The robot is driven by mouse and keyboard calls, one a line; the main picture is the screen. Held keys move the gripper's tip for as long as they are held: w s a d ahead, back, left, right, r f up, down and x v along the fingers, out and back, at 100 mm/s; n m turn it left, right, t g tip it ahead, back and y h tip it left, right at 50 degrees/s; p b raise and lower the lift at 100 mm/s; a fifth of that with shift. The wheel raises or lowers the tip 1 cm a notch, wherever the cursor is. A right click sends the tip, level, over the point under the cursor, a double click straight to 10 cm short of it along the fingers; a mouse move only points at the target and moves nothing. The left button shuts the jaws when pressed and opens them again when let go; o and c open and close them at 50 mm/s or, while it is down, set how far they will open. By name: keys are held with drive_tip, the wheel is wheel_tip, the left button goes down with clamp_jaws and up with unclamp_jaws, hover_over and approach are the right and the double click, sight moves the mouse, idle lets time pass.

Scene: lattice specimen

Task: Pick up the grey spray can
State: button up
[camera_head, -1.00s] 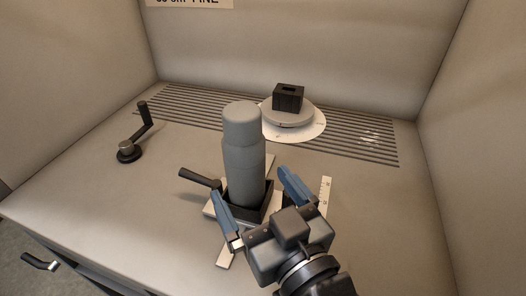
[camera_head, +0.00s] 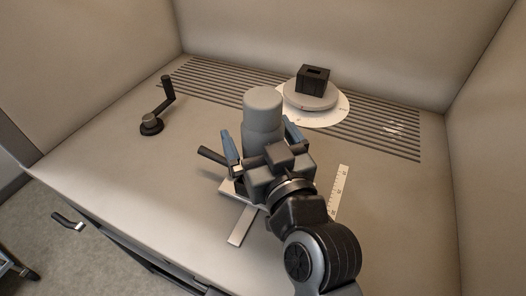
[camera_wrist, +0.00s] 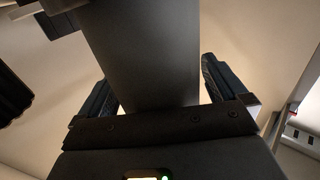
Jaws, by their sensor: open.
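The grey spray can (camera_head: 263,118) stands upright near the middle of the work surface. My gripper (camera_head: 262,140) is open, with one blue-padded finger on the left side of the can and the other on its right side. The gripper body hides the can's lower part and most of the base it stands in. In the wrist view, the can (camera_wrist: 142,55) rises between the two dark fingers of my gripper (camera_wrist: 158,85). Gaps show between the can and each finger there.
A black handle (camera_head: 213,156) sticks out left of the can. A hand crank (camera_head: 153,122) stands at the left. A black block (camera_head: 313,80) sits on a round disc (camera_head: 322,103) behind. A white ruler (camera_head: 341,190) lies at right. Walls enclose the back and right.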

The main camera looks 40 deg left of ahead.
drive_tip(key=c, duration=1.3)
drive_tip(key=shift+c, duration=0.2)
drive_tip(key=shift+r, duration=0.15)
wheel_tip(320, 180, up, 4)
drive_tip(key=shift+f, duration=0.1)
drive_tip(key=d+r+b, duration=0.1)
drive_tip(key=d+r, duration=0.6)
drive_tip(key=d, duration=0.4)
drive_tip(key=shift+d, duration=0.35)
